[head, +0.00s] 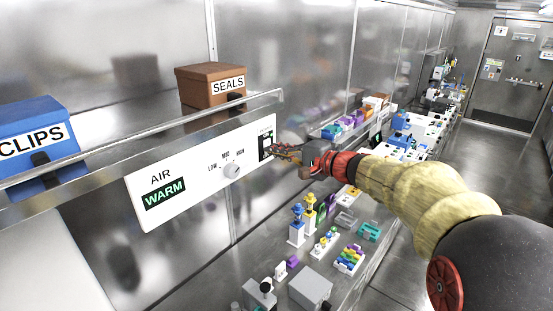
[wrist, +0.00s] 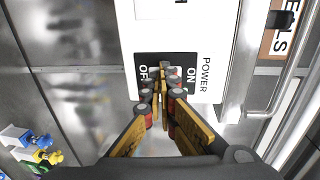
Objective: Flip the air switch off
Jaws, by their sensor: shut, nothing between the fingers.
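The air panel (head: 200,175) is a white board reading AIR and WARM. The black power switch plate (head: 265,143) is at its right end. In the wrist view the switch plate (wrist: 165,58) is close ahead, with ON on the right and OFF on the left under the sideways word POWER. My gripper (head: 275,151) is shut and empty, its tips at the switch plate. In the wrist view my gripper (wrist: 160,86) covers the middle of the plate between the two labels. The rocker is mostly hidden, so I cannot tell its position or whether the tips touch it.
A knob (head: 232,171) marked LOW, MID, HIGH sits left of the switch. A rail (head: 150,135) runs above the panel. A brown SEALS box (head: 205,90) and a blue CLIPS box (head: 40,130) stand on the shelf. A bench below holds several small parts.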

